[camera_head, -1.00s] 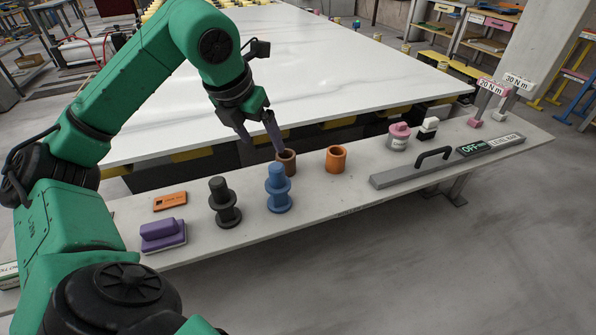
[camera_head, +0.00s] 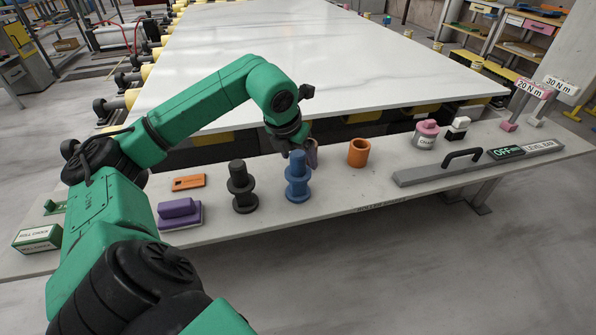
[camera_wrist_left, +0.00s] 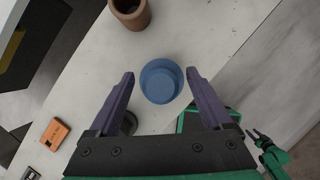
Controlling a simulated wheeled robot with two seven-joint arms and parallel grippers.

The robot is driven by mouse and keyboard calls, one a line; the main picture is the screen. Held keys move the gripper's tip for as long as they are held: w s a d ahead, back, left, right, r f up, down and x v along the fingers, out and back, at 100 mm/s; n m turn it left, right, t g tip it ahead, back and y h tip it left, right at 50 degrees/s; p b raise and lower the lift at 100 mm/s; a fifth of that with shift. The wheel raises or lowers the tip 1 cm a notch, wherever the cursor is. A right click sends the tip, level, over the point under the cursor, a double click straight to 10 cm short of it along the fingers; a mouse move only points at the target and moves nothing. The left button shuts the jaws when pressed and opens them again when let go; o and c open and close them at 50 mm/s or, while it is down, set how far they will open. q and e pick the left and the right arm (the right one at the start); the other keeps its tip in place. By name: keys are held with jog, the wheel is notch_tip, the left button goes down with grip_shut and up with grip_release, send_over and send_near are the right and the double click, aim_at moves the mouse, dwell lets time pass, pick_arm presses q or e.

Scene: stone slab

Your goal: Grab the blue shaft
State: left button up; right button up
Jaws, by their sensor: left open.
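The blue shaft (camera_head: 298,181) stands upright on the narrow pale shelf, a stepped cylinder with a wide collar. My left gripper (camera_head: 298,155) is over and just behind its top in the head view, its fingers partly hidden. In the left wrist view the gripper (camera_wrist_left: 160,76) is open and empty. The round blue shaft (camera_wrist_left: 161,82) shows from above between its two purple fingertips, with a visible gap on each side. A green part with dark prongs at the lower right of the wrist view looks like my own right arm, too small to read.
A black shaft (camera_head: 242,188) stands left of the blue one. A brown bushing (camera_wrist_left: 130,10) stands close by, with an orange bushing (camera_head: 358,153) further right. A purple block (camera_head: 179,213), an orange box (camera_head: 188,181) and a grey level bar (camera_head: 430,170) also occupy the shelf.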

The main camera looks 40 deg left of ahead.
pick_arm(q)
grip_shut()
jog(key=shift+r, duration=0.1)
dwell(1.2)
